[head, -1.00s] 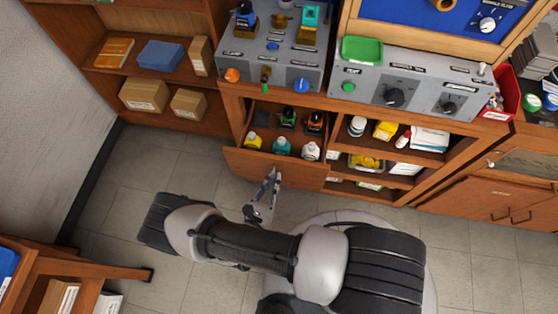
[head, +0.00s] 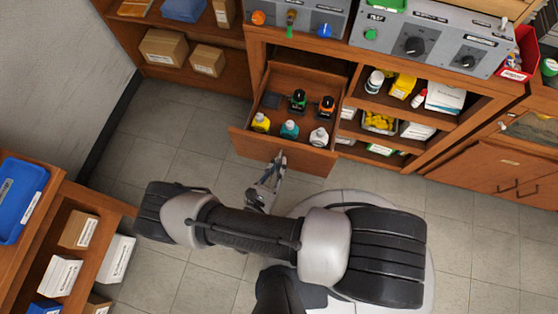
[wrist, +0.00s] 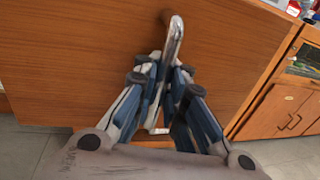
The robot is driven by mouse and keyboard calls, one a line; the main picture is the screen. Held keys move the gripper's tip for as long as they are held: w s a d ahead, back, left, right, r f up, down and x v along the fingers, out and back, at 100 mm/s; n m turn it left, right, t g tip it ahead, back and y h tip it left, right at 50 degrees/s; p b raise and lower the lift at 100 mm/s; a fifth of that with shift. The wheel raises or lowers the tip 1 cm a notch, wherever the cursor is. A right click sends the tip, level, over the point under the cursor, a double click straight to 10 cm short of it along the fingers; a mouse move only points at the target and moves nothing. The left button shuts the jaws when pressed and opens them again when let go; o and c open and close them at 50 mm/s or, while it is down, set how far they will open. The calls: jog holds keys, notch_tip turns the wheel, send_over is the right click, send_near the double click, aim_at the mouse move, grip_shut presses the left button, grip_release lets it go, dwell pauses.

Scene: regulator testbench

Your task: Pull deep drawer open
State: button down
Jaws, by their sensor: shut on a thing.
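The deep drawer (head: 281,153) is a wooden drawer pulled out of the bench, so its inside shows in the head view. It holds several small bottles, among them a yellow one (head: 261,122), a teal one (head: 289,130) and a white one (head: 319,137). Its front panel (wrist: 70,60) fills much of the wrist view, with a metal bar handle (wrist: 174,38) standing upright in the picture. My gripper (wrist: 165,75) is shut on the handle's lower part. In the head view my gripper (head: 277,162) is at the drawer front's middle.
Open shelves (head: 400,105) with bottles and boxes lie right of the drawer. A cabinet (head: 500,170) stands further right. A low shelf unit with a blue tray (head: 20,200) is at the lower left. Tiled floor (head: 190,150) is clear left of the drawer.

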jog(key=shift+w, duration=0.1)
jog(key=c, duration=1.9)
grip_release()
jog(key=shift+c, duration=0.2)
jog(key=v, duration=1.2)
